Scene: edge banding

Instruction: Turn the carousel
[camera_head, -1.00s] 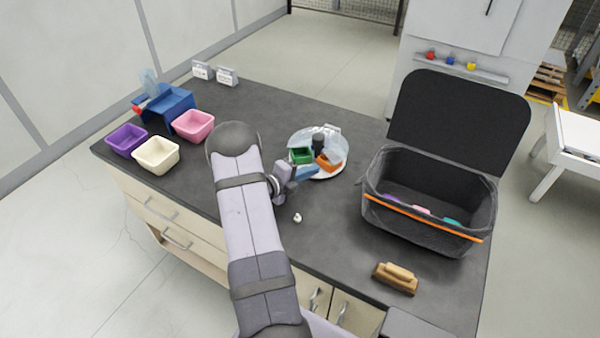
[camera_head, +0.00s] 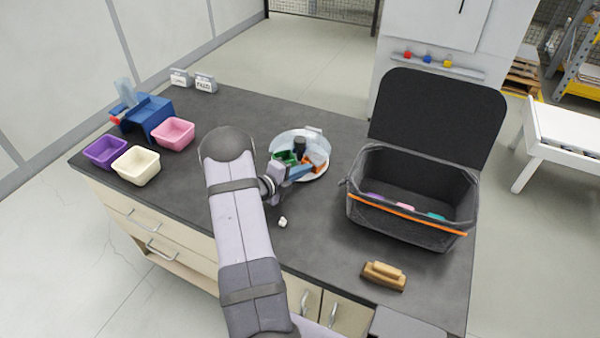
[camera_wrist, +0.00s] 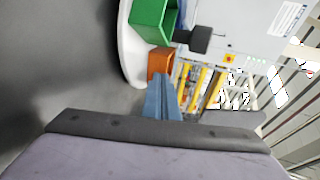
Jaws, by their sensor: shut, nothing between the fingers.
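The carousel (camera_head: 316,176) is a round white disc in the middle of the worktop, with clear walls and a black centre post (camera_head: 299,146). It carries a green bin (camera_head: 287,157) at the left and an orange bin (camera_head: 317,160) at the right. My gripper (camera_head: 299,172) has blue fingers, shut and empty, reaching over the disc's front part. In the wrist view the fingers (camera_wrist: 162,92) point at the orange bin (camera_wrist: 160,63); I cannot tell whether they touch. The green bin (camera_wrist: 153,22) and the white disc edge (camera_wrist: 129,55) also show there.
Purple (camera_head: 105,152), cream (camera_head: 136,165) and pink (camera_head: 172,133) bins stand at the left by a blue device (camera_head: 147,116). A dark open bag (camera_head: 410,195) stands right. A wooden block (camera_head: 384,276) and small white object (camera_head: 282,222) lie in front.

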